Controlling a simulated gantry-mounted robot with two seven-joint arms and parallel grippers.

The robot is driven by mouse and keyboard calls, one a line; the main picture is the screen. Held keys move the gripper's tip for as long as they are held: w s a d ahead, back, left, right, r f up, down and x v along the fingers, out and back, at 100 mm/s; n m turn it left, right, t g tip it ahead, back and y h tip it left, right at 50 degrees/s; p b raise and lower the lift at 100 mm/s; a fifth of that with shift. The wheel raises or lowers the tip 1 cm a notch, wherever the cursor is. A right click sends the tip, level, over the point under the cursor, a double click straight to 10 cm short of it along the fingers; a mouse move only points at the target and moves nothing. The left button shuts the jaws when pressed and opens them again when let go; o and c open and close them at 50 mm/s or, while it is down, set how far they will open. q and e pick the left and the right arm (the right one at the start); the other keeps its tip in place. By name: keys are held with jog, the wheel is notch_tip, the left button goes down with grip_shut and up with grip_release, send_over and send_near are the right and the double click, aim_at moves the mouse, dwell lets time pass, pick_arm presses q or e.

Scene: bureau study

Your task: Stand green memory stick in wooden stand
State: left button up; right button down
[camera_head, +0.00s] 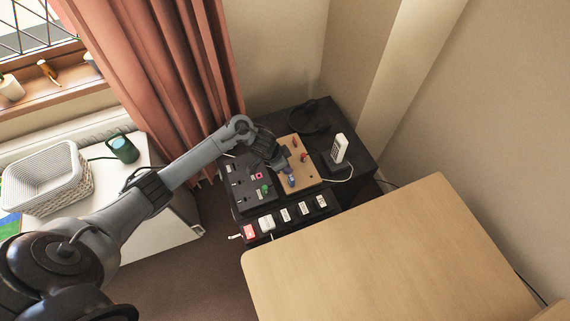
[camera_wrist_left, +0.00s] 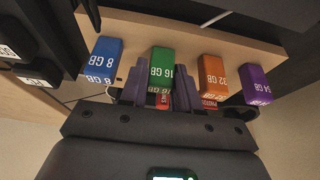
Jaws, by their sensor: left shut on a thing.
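The wooden stand (camera_head: 312,178) is a tan board on the black cabinet, and it also shows in the left wrist view (camera_wrist_left: 215,42). My left gripper (camera_head: 282,168) is over the stand. In the left wrist view its fingers (camera_wrist_left: 160,88) are shut on the green memory stick (camera_wrist_left: 161,62), marked 16 GB. The green stick is in line with the blue 8 GB stick (camera_wrist_left: 102,60) on one side and the orange 32 GB stick (camera_wrist_left: 212,76) and purple 64 GB stick (camera_wrist_left: 256,84) on the other. Its far end is hidden, so I cannot tell whether it is seated. My right gripper is not in view.
A black panel (camera_head: 240,181) with small coloured pieces lies left of the stand. A wooden desk (camera_head: 390,255) at front right is bare.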

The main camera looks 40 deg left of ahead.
pick_arm(q)
jog(key=o, duration=1.1)
jog(key=shift+c, duration=0.2)
jog(key=p+v, duration=0.3)
jog(key=v, duration=0.8)
jog(key=s+d+f+t, duration=0.1)
jog(key=s+d, duration=0.2)
jog(key=d, duration=0.4)
jog(key=s+d+f+t, duration=0.1)
jog(key=s+d+t, duration=0.15)
jog(key=d, duration=0.35)
jog(key=s+r+n+g+y, duration=0.1)
jog(key=s+r+n+g, duration=0.1)
jog(key=s, duration=0.7)
jog(key=s+r+n+g+y, duration=0.1)
jog(key=s+r+n+g, duration=0.15)
jog(key=s, duration=0.65)
notch_tip(320, 180, up, 18)
jog(key=m+p, duration=0.1)
jog(key=p, duration=1.6)
jog(key=shift+w+d+t, duration=0.3)
jog(key=shift+w+d, duration=0.1)
jog(key=shift+w, duration=0.05)
